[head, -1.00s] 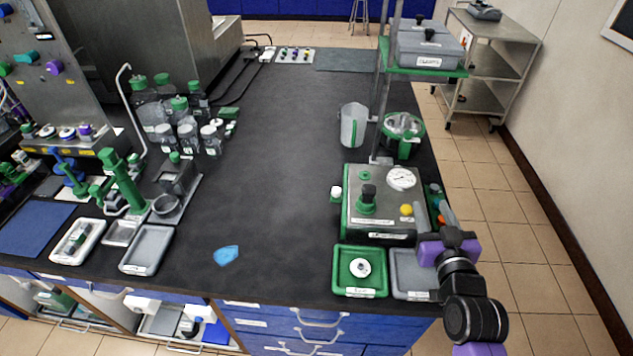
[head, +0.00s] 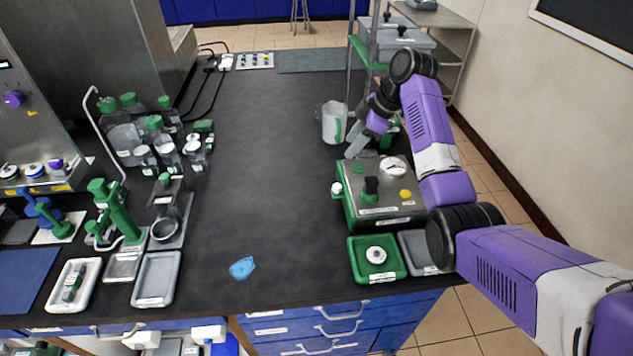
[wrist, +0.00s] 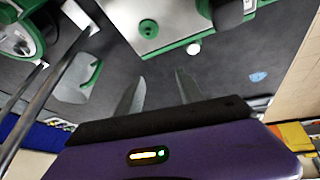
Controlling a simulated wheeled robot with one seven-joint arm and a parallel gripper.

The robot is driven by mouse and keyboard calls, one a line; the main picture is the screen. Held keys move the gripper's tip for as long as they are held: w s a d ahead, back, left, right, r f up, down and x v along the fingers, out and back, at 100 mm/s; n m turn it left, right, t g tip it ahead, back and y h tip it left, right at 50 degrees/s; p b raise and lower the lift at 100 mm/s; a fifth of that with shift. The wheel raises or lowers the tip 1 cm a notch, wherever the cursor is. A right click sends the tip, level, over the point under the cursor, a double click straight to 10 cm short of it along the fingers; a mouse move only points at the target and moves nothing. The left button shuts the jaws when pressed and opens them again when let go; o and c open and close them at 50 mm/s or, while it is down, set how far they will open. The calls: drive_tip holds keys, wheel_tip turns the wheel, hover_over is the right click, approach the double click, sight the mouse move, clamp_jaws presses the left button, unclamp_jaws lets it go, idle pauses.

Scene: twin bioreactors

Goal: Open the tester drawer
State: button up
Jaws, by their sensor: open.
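The tester looks to be the grey and green box with a round gauge (head: 380,208) at the right side of the bench. It has green and yellow knobs on top and a white knob (head: 336,188) on its left side. Its top and white knob (wrist: 193,48) also show in the wrist view. I cannot make out a drawer on it. My gripper (head: 356,146) is above the bench behind the tester, near the clear jug (head: 333,123). In the wrist view its two fingers (wrist: 157,90) are apart with only dark bench between them.
A green tray (head: 354,262) and a grey tray (head: 409,244) lie in front of the tester. A rack (head: 361,50) with grey boxes stands behind it. Bottles (head: 125,140) stand at the left. The bench middle is clear, apart from a blue scrap (head: 242,268).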

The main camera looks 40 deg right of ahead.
sight(338, 186)
drive_tip(key=s+a+n, duration=0.1)
drive_tip(key=s+a+f+g+y, duration=0.1)
drive_tip(key=s+a+n+g, duration=0.1)
drive_tip(key=s, duration=0.1)
drive_tip(key=shift+a+f+n, duration=0.15)
drive_tip(key=shift+f+n, duration=0.15)
drive_tip(key=shift+f, duration=0.1)
drive_tip(key=shift+x, duration=3.9)
drive_tip(key=shift+r, duration=0.1)
clamp_jaws()
